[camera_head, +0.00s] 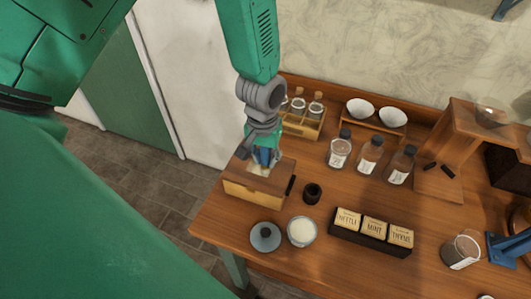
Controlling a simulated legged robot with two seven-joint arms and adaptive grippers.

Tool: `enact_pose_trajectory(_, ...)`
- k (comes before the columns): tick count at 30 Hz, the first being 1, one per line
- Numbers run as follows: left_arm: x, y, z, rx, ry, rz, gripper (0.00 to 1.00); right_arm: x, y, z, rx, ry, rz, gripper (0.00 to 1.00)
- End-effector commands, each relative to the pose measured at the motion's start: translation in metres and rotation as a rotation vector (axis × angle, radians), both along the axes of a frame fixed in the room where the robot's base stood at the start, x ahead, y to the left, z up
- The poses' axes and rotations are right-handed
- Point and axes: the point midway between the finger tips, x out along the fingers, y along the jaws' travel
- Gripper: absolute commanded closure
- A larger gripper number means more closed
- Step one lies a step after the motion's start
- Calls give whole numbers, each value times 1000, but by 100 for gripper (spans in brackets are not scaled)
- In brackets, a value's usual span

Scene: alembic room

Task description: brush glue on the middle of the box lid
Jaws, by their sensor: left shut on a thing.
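The wooden box (245,188) stands at the left end of the table, its brown lid (281,172) facing up. My left gripper (262,158) comes down from above, right over the middle of the lid. It is shut on a small blue thing, probably the brush, mostly hidden by the fingers. A pale patch (257,170) shows on the lid just under the fingertips; I cannot tell if it is glue or bristles. An open round jar of white stuff (302,231), possibly the glue, stands in front of the box. My right gripper is not in view.
A grey knobbed lid (265,237) lies beside the jar. A small dark cup (313,194) stands right of the box. A dark tray of labelled boxes (371,230), several bottles (369,156), a vial rack (303,120) and a wooden stand (443,150) fill the table (330,272) further right and behind.

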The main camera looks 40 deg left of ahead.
Motion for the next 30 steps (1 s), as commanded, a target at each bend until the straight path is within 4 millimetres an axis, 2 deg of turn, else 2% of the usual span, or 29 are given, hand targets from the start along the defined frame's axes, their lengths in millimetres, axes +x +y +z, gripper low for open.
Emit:
enact_pose_trajectory(18, -10, 37, 2, 0, 1, 2, 100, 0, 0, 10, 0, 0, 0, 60)
enact_pose_trajectory(30, -7, 44, 1, 0, 0, 0, 100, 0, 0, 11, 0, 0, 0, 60)
